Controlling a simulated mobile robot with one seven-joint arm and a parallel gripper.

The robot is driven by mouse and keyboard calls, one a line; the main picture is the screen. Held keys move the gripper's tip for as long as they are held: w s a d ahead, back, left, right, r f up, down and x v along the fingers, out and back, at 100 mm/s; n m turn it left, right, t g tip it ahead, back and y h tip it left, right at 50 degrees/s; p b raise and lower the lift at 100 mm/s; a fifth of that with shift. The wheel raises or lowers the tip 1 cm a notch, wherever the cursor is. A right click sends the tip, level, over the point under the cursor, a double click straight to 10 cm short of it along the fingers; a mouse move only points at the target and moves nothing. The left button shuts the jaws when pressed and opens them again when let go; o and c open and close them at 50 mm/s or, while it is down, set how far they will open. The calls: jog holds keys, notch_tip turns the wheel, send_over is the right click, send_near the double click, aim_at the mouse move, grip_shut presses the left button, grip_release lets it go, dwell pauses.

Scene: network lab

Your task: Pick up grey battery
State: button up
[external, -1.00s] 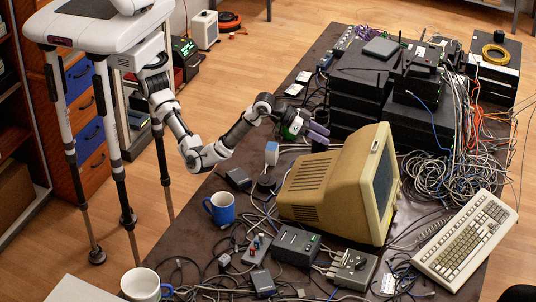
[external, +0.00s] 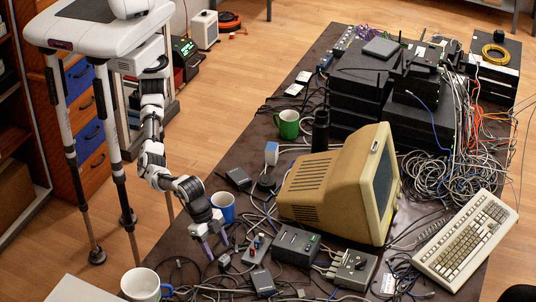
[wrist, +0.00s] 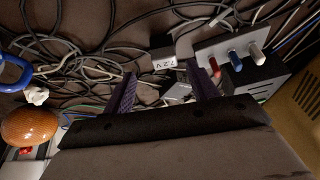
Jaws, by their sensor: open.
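My gripper is open, pointing down over the front left of the table. In the wrist view its two purple fingers (wrist: 160,76) stand apart, with the block between and just beyond their tips. Nothing is held. I cannot tell the exact height of the fingertips above it.
A blue mug (external: 222,209) stands close behind my gripper. A panel with red, blue and white knobs (wrist: 235,50) lies right of the battery. Loose cables surround it. A beige monitor (external: 325,190) stands to the right, and a white mug (external: 141,285) in front left.

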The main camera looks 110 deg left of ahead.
aim_at(222, 256)
jog(key=shift+a+p+x, duration=0.2)
jog(key=shift+p+x, duration=0.15)
jog(key=shift+x, duration=1.4)
jog(key=shift+a+p+x, duration=0.2)
jog(key=shift+p+x, duration=0.15)
jog(key=shift+x, duration=1.4)
jog(key=shift+s, duration=0.1)
jog(key=c, duration=1.1)
